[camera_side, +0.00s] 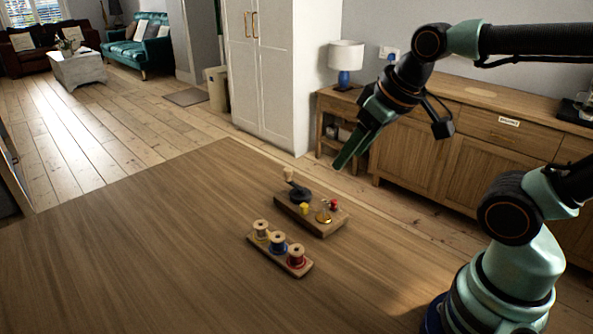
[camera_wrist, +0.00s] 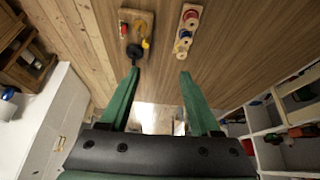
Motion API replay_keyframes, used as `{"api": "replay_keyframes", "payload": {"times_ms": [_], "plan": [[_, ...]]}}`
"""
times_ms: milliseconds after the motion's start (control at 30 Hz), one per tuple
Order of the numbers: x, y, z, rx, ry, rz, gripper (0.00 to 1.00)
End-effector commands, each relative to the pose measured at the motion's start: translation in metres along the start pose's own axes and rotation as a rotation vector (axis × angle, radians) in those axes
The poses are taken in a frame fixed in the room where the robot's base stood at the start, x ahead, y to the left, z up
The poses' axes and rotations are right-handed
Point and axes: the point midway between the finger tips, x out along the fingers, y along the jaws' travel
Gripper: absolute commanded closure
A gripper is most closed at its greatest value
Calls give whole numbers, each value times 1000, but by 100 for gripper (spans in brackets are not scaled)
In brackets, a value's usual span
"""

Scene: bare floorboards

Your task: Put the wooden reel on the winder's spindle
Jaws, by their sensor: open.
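The winder (camera_side: 298,219) is a wooden board on the table with a dark crank piece (camera_side: 300,194), a pale wooden knob, a yellow peg (camera_side: 304,208), a brass disc (camera_side: 323,217) and a red knob. Which part is the spindle, I cannot tell for sure. Three wooden reels stand in a row on a small rack (camera_side: 306,271): yellowish (camera_side: 261,229), blue (camera_side: 278,243) and red (camera_side: 296,257). In the wrist view, the winder (camera_wrist: 125,33) and rack (camera_wrist: 191,7) lie beyond my fingertips. My gripper (camera_wrist: 158,73) is open and empty, high above the table, apart from everything.
The wooden table (camera_side: 130,250) is bare to the left of the rack. A sideboard (camera_side: 460,150), a small stand with a lamp (camera_side: 346,58) and a white cupboard (camera_side: 270,70) stand beyond the table. A sofa (camera_side: 140,48) is far back.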

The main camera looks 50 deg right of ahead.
Motion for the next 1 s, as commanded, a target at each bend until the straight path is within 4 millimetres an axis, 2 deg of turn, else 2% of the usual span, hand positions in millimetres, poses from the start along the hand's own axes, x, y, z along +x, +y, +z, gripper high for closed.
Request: {"api": "replay_keyframes", "payload": {"times_ms": [267, 467, 700, 900, 1000], "plan": [[17, -13, -39, -345, -113, -38, 36], [46, -27, -72, -663, -199, -97, 36], [98, -49, -99, -1041, -290, -201, 36], [147, -67, -108, -1328, -345, -304, 36], [165, -74, -108, -1429, -360, -346, 36]]}}
